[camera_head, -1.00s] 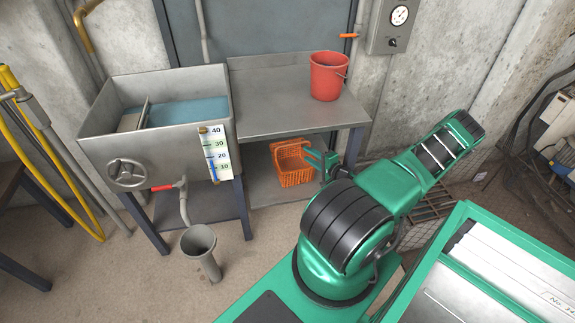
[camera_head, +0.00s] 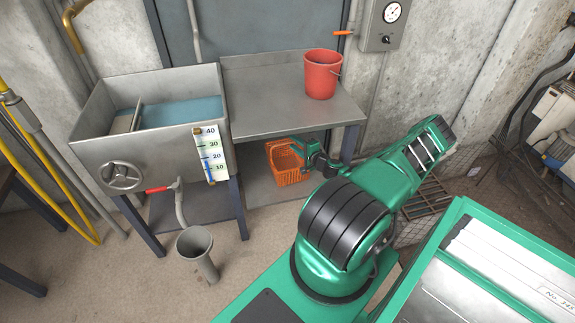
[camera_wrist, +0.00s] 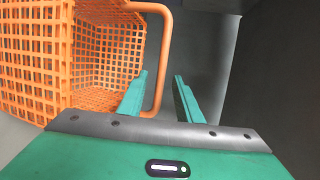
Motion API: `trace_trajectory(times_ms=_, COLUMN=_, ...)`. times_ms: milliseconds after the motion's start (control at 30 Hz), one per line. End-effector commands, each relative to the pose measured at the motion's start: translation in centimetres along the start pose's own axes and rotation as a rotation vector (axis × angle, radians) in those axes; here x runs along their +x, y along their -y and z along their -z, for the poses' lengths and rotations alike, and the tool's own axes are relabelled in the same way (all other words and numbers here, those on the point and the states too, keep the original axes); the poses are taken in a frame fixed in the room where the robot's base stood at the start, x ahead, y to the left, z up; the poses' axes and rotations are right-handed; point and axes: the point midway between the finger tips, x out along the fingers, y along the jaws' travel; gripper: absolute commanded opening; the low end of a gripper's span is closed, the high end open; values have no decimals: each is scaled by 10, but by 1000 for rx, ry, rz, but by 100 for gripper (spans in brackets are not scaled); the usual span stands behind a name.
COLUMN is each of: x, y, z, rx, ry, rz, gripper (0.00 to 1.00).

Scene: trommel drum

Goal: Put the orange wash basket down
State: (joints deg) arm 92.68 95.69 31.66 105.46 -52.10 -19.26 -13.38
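The orange wash basket (camera_head: 291,178) stands upright on the lower shelf (camera_head: 262,193) under the metal table. In the wrist view the basket's mesh wall (camera_wrist: 28,70) fills the left side, and its raised handle bar (camera_wrist: 163,55) reaches toward the gap between my fingers. My gripper (camera_head: 300,147) is at the basket's upper right side under the tabletop. In the wrist view my gripper (camera_wrist: 160,85) has its two green fingers apart. The bar's lower end passes close by the left finger; I cannot tell whether they touch. Nothing is clamped between the fingers.
The tabletop (camera_head: 270,105) is above my gripper and carries a red bucket (camera_head: 322,75). A sink (camera_head: 140,150) with water is at the left, and a grey funnel pipe (camera_head: 197,243) stands on the floor in front.

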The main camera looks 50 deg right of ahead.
Motion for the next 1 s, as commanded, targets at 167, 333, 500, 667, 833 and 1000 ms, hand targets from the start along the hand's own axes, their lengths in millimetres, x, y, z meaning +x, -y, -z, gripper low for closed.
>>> trace_trajectory(times_ms=167, x=14, y=-1, z=0, rx=1, ry=-1, rz=-1, gripper=32)
trace_trajectory(times_ms=333, x=15, y=-1, z=0, rx=1, ry=-1, rz=-1, gripper=32)
trace_trajectory(times_ms=500, x=15, y=-1, z=0, rx=0, ry=-1, rz=-1, gripper=8)
trace_trajectory(times_ms=667, x=15, y=-1, z=0, rx=0, ry=-1, rz=-2, gripper=0)
trace_trajectory(times_ms=833, x=15, y=-2, z=0, rx=0, ry=-1, rz=-3, gripper=0)
trace_trajectory(times_ms=1000, x=15, y=-2, z=0, rx=0, ry=-1, rz=-3, gripper=0)
